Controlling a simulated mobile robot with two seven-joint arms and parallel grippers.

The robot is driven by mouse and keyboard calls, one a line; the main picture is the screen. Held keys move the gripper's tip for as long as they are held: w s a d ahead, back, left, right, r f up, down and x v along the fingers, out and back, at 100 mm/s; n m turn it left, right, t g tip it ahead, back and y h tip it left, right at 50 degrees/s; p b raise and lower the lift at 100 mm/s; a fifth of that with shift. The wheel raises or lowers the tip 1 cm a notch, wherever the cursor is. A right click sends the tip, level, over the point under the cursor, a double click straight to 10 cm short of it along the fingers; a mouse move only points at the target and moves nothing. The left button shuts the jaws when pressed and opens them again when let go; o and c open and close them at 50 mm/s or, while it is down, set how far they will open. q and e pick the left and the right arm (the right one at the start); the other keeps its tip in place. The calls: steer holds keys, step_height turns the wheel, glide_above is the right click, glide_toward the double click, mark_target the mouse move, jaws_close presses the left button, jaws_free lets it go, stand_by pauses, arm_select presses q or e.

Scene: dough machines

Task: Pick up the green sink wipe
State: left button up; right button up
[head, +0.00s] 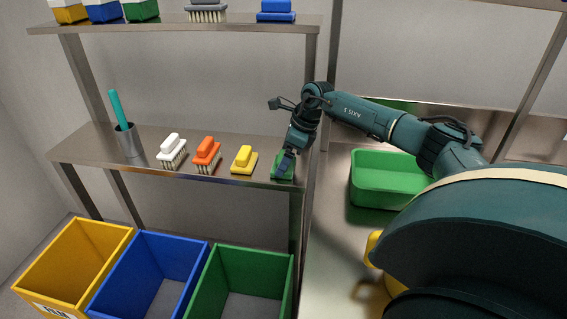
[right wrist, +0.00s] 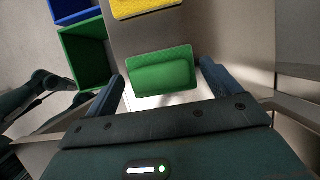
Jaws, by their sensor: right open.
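The green sink wipe (head: 283,172) sits at the right end of the middle metal shelf, partly hidden by my right gripper (head: 286,165). My left gripper is not seen in the head view.
A yellow wipe (head: 243,160), an orange brush (head: 207,154), a white brush (head: 172,150) and a cup (head: 127,140) share the shelf (head: 85,150). A shelf post (head: 297,220) stands close. Yellow, blue and green bins (head: 240,285) are below. A green tub (head: 385,180) is at right.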

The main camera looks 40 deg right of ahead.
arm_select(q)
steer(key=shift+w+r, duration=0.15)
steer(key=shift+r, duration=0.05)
arm_select(e)
steer(key=c, duration=1.1)
steer(key=shift+r, duration=0.1)
arm_select(q)
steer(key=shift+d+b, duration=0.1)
steer(key=shift+b, duration=0.25)
arm_select(e)
step_height(320, 180, up, 10)
steer(key=shift+f, duration=0.1)
steer(key=o, duration=0.4)
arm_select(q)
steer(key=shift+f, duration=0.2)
arm_select(e)
steer(key=shift+c, duration=1.3)
